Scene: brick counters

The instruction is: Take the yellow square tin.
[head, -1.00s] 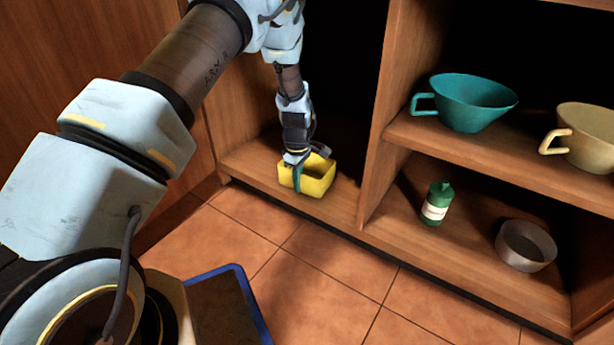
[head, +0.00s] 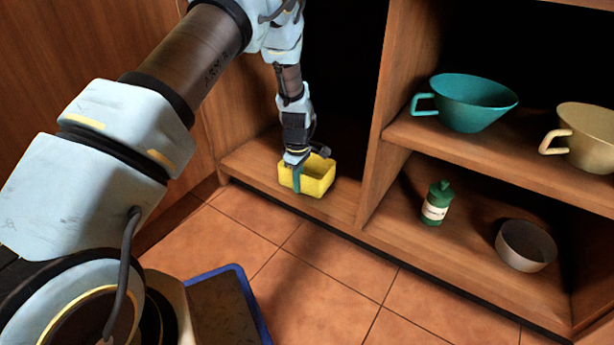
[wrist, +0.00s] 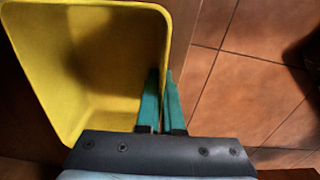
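The yellow square tin (head: 319,183) stands upright, open side up, on the bottom board of the left cabinet bay, near its front edge. My gripper (head: 297,189) points down at the tin's near left side. In the wrist view, the tin (wrist: 85,75) fills the upper left. My gripper's green fingers (wrist: 161,76) are close together there, one inside the tin and one outside, with the tin's wall between them. The gripper is shut on that wall. The fingertips are partly hidden along the rim.
A wooden divider (head: 377,130) stands right of the tin. Beyond it are a teal cup (head: 470,105) and a beige cup (head: 590,137) above, a green bottle (head: 437,203) and a grey bowl (head: 526,246) below.

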